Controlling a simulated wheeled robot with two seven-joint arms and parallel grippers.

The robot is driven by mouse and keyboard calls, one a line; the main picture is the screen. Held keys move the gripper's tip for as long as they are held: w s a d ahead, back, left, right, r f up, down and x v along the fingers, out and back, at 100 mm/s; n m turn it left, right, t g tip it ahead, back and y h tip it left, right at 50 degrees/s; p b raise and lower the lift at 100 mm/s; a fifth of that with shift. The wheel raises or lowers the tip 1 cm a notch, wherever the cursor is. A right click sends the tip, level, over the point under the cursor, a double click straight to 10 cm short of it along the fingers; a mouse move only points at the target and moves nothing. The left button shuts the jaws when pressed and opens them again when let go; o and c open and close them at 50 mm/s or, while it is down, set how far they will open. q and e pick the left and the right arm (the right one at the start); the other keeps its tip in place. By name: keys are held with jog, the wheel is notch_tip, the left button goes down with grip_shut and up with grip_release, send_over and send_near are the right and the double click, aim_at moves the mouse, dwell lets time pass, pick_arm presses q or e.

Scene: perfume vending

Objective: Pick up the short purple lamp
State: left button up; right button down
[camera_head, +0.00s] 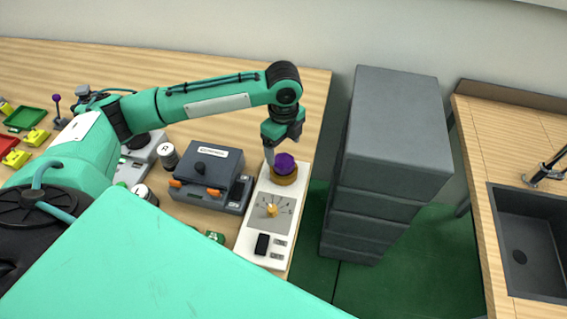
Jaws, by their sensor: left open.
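A short purple lamp (286,162) with a rounded top sits in a round gold-brown base at the far end of a white panel (251,237). My left gripper (280,153) reaches down over it from above. Its fingers are open; one shows at the left side of the purple top, and the other is hard to make out. I cannot tell whether the fingers touch the lamp. My right gripper is not in view.
A dark grey device (207,172) with orange parts stands left of the panel. A thin stick with a purple ball (57,98) and a green tray (26,118) are at far left. A grey drawer cabinet (396,130) stands right of the table, and a sink (530,245) is further right.

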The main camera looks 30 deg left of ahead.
aim_at(283, 160)
pick_arm(q)
jog(key=shift+s+f, duration=0.1)
jog(key=shift+f, duration=0.25)
notch_tip(283, 160, down, 4)
jog(key=shift+s+d+r+p, duration=0.15)
jog(key=shift+r+p, duration=0.1)
jog(key=shift+p, duration=0.5)
jog(key=shift+f, duration=0.55)
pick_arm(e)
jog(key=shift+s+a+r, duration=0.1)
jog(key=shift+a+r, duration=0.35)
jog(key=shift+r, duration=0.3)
pick_arm(q)
jog(key=c, duration=1.1)
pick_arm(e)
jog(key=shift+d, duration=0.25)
pick_arm(q)
jog(key=shift+r, duration=0.15)
